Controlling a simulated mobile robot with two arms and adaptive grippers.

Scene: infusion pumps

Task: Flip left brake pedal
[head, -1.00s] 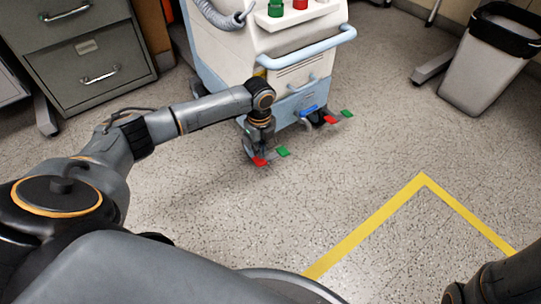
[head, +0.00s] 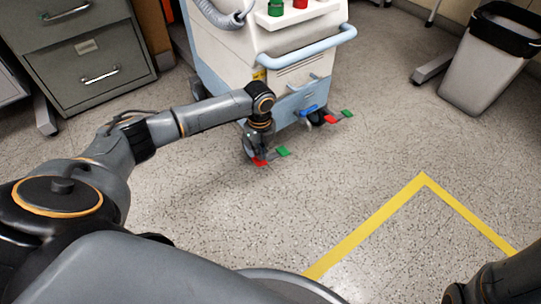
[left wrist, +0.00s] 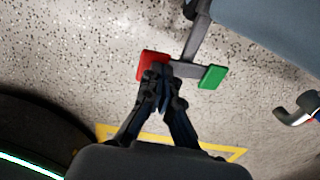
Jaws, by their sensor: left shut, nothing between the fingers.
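The left brake pedal is at the near left wheel of the white and blue cart (head: 275,48). It has a red tab (head: 260,163) and a green tab (head: 283,152). In the left wrist view the red tab (left wrist: 148,65) and green tab (left wrist: 212,77) sit at the two ends of a dark crossbar. My left gripper (left wrist: 162,72) is shut and empty, with its fingertips over the inner edge of the red tab. I cannot tell whether they touch it. My right gripper is out of view.
A second pedal with a red tab (head: 330,119) and a green tab (head: 347,113) is at the cart's right wheel. A grey cabinet (head: 95,65) stands at left, a bin (head: 487,65) at right. Yellow tape (head: 370,225) marks the open floor.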

